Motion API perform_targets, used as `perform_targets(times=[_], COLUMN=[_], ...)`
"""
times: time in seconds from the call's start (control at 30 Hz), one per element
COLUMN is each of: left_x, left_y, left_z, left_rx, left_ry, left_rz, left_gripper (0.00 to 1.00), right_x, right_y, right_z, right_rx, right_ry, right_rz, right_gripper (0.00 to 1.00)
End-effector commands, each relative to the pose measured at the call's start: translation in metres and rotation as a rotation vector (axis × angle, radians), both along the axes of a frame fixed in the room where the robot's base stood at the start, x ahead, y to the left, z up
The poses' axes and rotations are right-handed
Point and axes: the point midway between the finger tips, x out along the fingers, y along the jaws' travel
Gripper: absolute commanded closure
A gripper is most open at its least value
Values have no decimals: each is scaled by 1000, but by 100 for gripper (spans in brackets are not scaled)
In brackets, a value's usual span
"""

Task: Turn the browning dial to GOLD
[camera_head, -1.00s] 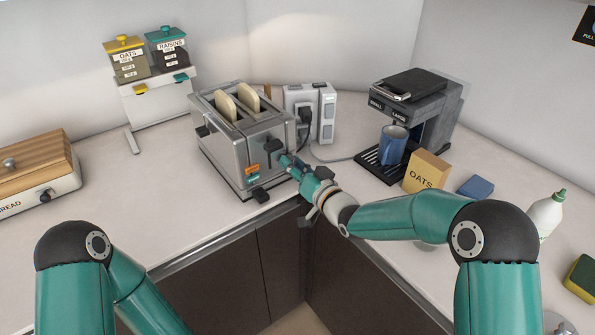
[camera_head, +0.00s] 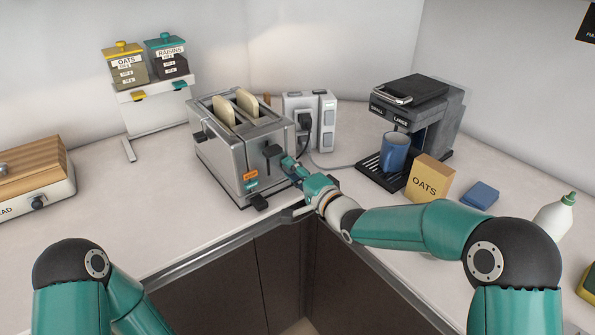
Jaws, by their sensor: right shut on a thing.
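The silver toaster (camera_head: 222,163) stands in the counter's corner with two slices of bread (camera_head: 237,106) in its slots. Its front carries black levers, an orange label (camera_head: 250,175) and a teal label (camera_head: 251,186). My right gripper (camera_head: 287,162) is at the right part of the toaster's front, shut on a small part there. I take this part to be the browning dial, but the gripper hides it, and its setting cannot be read. My left arm is at the lower left; its gripper is out of view.
A coffee maker (camera_head: 428,112) with a blue mug (camera_head: 394,152) stands to the right, beside an OATS box (camera_head: 430,178) and a blue block (camera_head: 480,195). A bread box (camera_head: 35,178) is at the left, dispensers (camera_head: 126,66) behind.

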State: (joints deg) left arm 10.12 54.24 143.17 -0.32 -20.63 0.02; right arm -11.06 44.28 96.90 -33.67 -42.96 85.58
Motion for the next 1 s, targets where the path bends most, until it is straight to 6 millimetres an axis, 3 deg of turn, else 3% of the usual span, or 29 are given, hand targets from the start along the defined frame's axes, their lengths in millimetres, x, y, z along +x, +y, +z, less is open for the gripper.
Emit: perform_targets(times=[0.6,1.0], left_x=[0,0], left_y=[0,0], left_z=[15,22], left_rx=[0,0], left_ry=[0,0], left_rz=[0,0], left_gripper=[60,60], right_x=[-1,-1], right_y=[1,2], right_z=[-3,-5], right_rx=[458,636], right_ry=[346,479], right_rz=[2,1], right_gripper=[100,100])
